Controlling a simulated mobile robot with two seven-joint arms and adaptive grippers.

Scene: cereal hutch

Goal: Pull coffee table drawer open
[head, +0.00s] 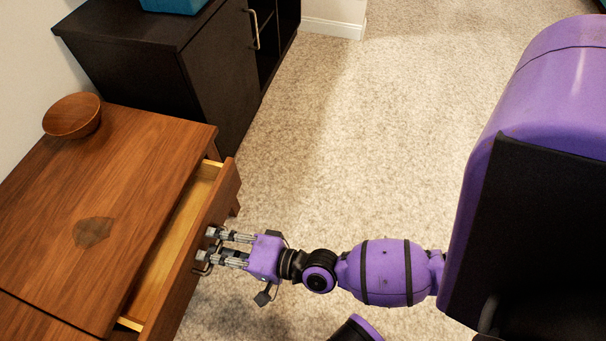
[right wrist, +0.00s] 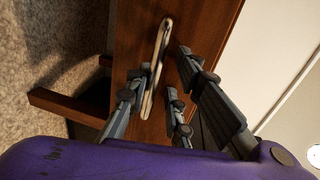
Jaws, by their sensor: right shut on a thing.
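The wooden coffee table (head: 130,165) stands at the left of the head view. Its drawer (head: 218,190) is partly open, and a strip of its pale inside shows between the tabletop and the drawer front. My right gripper (head: 207,245) is at the drawer front, its fingers shut on the metal handle (head: 203,270). In the right wrist view the handle (right wrist: 157,62) runs between the fingers of the right gripper (right wrist: 157,100), against the brown drawer front (right wrist: 190,22). My left gripper is out of view.
A wooden bowl (head: 72,115) sits on the table's far left corner. A dark cabinet (head: 195,65) with a metal handle stands behind the table. The carpet (head: 330,140) to the right of the table is clear.

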